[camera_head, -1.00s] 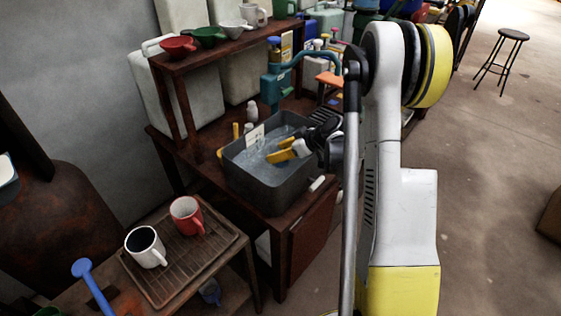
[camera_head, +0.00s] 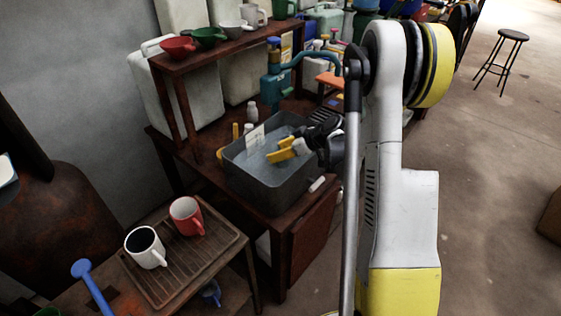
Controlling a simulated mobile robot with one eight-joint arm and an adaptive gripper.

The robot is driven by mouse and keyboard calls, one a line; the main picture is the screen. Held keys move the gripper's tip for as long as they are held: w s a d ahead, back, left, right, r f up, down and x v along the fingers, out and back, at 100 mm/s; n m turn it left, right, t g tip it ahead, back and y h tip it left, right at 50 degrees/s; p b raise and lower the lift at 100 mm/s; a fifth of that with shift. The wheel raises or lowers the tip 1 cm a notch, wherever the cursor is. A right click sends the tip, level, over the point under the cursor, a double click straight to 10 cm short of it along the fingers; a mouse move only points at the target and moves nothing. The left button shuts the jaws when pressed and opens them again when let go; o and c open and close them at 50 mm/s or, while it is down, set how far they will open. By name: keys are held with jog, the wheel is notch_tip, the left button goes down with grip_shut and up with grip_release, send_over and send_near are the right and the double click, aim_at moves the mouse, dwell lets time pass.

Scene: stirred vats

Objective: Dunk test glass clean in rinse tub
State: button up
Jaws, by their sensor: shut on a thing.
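The rinse tub (camera_head: 266,187) is a grey open box of bluish water on the brown bench, with a white label at its back left. My gripper (camera_head: 279,151) reaches in over the tub's right rim, its yellow fingertips low over or at the water. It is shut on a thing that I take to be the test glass. The glass itself cannot be made out against the water, so how deep it sits cannot be told.
A slatted rack (camera_head: 185,262) at the lower left holds a white mug (camera_head: 145,249) and a red mug (camera_head: 187,217). A shelf (camera_head: 222,46) with cups stands behind the tub. Blue and orange equipment (camera_head: 274,87) is beyond it.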

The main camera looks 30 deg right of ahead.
notch_tip(320, 180, up, 16)
jog(key=p, duration=1)
jog(key=shift+r, duration=0.15)
dwell(0.4)
